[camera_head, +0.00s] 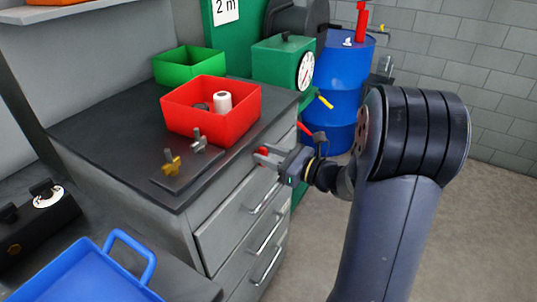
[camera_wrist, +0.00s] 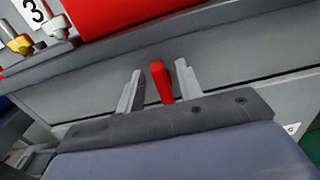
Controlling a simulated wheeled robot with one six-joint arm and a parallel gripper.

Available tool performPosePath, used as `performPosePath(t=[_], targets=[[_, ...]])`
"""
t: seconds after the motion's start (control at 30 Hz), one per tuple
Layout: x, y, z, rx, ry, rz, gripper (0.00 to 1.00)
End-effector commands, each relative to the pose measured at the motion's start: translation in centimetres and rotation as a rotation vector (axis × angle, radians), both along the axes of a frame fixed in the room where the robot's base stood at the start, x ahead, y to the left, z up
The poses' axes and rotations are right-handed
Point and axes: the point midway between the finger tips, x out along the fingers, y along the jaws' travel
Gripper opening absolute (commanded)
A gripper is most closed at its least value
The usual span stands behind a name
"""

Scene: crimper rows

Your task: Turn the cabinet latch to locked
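The cabinet latch shows as a red handle (camera_wrist: 161,82) on the grey cabinet front (camera_wrist: 90,95) in the wrist view. It stands nearly upright in that picture, tilted slightly. My gripper (camera_wrist: 160,88) is open, with one finger on each side of the red handle. A gap shows on both sides, so the fingers do not appear to press on it. In the head view my gripper (camera_head: 262,158) is at the upper right of the grey drawer cabinet (camera_head: 215,235), and a bit of the red handle (camera_head: 262,151) shows at its fingertips. The latch's base is hidden.
A red bin (camera_head: 180,122) with a white roll (camera_head: 222,103) stands on the cabinet top. A plate (camera_head: 180,182) with two small knobs lies in front of it. A green machine with a dial (camera_head: 306,70) and a blue drum (camera_head: 345,85) stand behind. Floor is clear at right.

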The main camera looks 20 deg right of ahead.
Motion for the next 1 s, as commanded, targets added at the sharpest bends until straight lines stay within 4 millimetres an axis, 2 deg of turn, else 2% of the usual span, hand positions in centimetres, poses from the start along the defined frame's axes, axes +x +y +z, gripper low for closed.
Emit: performPosePath(t=[0.17,0.57,1.0], targets=[[-0.01,-0.02,-0.01,0.0,0.0,0.0,0.34],[-0.02,-0.04,-0.01,0.0,0.0,0.0,0.01],[-0.08,0.01,-0.19,-0.029,-0.029,0.0,0.0]])
